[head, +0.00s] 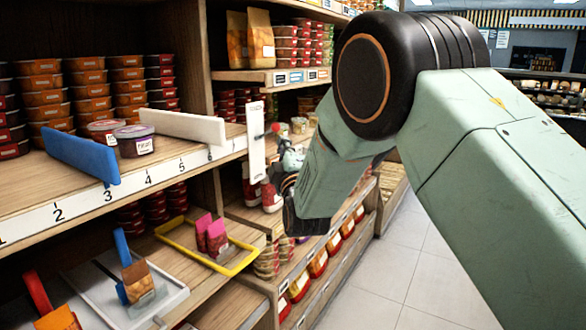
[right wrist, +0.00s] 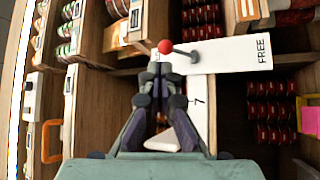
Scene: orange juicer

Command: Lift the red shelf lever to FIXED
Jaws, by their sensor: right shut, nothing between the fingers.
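The red-knobbed lever (right wrist: 165,46) shows in the right wrist view, its short grey rod joined to a white plate (right wrist: 230,55) marked FREE. No FIXED label is readable. In the head view, the red knob (head: 275,128) is small beside the upright white plate (head: 256,142) at the shelf end. My right gripper (right wrist: 157,70) has its fingers together and empty, with the tips just short of the knob; I cannot tell whether they touch it. In the head view, the right gripper (head: 283,160) is small and partly hidden by its own arm. My left gripper is not in view.
A numbered wooden shelf (head: 150,180) carries a blue divider (head: 82,157), a white divider (head: 183,125) and stacked tubs (head: 90,90). A yellow-rimmed tray (head: 205,262) sits below. The tiled aisle floor (head: 410,260) at right is clear.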

